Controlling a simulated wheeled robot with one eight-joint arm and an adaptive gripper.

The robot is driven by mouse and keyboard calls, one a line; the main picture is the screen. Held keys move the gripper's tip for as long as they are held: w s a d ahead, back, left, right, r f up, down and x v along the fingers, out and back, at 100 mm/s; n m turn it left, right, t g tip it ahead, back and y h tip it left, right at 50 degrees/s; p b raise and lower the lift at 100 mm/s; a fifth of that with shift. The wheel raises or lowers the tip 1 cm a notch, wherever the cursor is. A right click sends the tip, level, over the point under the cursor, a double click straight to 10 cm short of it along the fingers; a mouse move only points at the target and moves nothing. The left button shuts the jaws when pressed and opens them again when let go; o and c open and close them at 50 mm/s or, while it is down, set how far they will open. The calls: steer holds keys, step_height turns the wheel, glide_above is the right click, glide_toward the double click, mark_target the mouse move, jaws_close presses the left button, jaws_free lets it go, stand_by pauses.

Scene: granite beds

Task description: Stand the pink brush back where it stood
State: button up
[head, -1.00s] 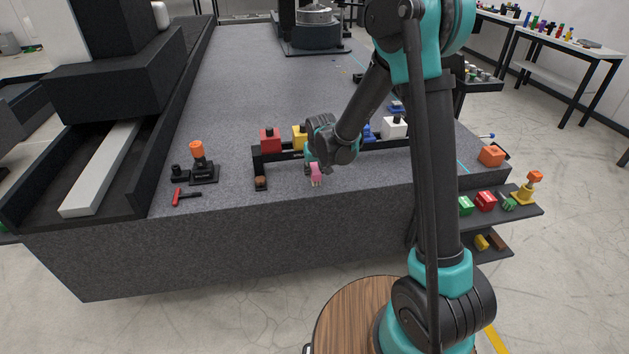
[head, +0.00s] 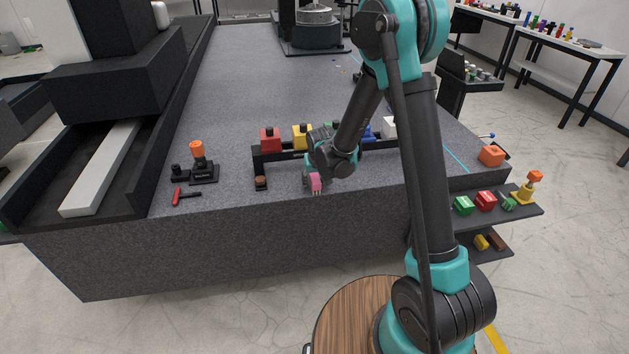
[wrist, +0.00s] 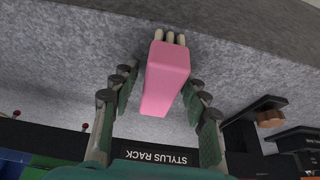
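The pink brush (head: 316,184) is at the front of the granite bed (head: 240,220), with its pale bristles toward the front edge. In the wrist view the brush (wrist: 164,80) lies between the finger pads, bristles at the far end. Behind the gripper is a black rack (head: 284,154); a "STYLUS RACK" label (wrist: 156,156) shows in the wrist view.
A red block (head: 270,140) and a yellow block (head: 301,136) sit along the rack. A brown-topped piece (head: 261,183) is left of the brush. A red-handled tool (head: 178,197) and an orange-knobbed stand (head: 198,162) are farther left. Granite between the brown-topped piece and brush is clear.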

steer(key=shift+r, duration=0.1)
steer(key=v, duration=1.2)
steer(key=s+d+r+m, duration=0.1)
steer(key=s+d, duration=0.3)
steer(key=d, duration=0.3)
steer(key=s+d+m, duration=0.1)
steer(key=s+d, duration=0.4)
steer(key=d, duration=0.3)
steer(key=s+d+f+m+h, duration=0.1)
steer(key=s+d+f, duration=0.2)
steer(key=s+d, duration=0.6)
steer(key=s, duration=0.5)
steer(key=shift+d, duration=0.4)
